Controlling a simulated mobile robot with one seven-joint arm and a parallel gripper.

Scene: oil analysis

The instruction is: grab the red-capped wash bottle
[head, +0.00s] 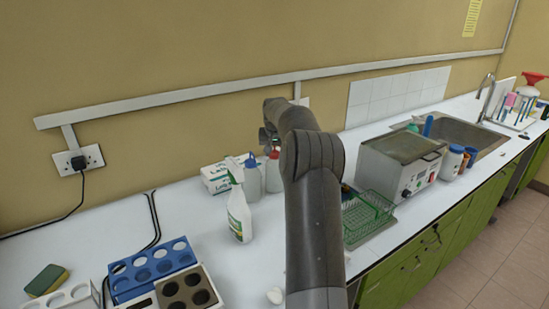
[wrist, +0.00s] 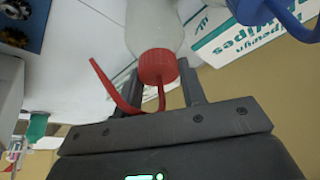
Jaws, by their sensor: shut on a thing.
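The red-capped wash bottle (head: 273,176) stands upright on the white bench, next to a blue-capped wash bottle (head: 251,180). In the wrist view, its red cap (wrist: 157,66) and bent red spout lie between the two fingers of my gripper (wrist: 160,90). My gripper is shut on the bottle around its cap end. In the head view my arm hides most of the gripper and the bottle's right side.
A white spray bottle (head: 238,210) stands in front of the blue-capped bottle. A wipes box (head: 213,179) is behind to the left. A green wire rack (head: 367,215) and a metal water bath (head: 400,165) are right of my arm.

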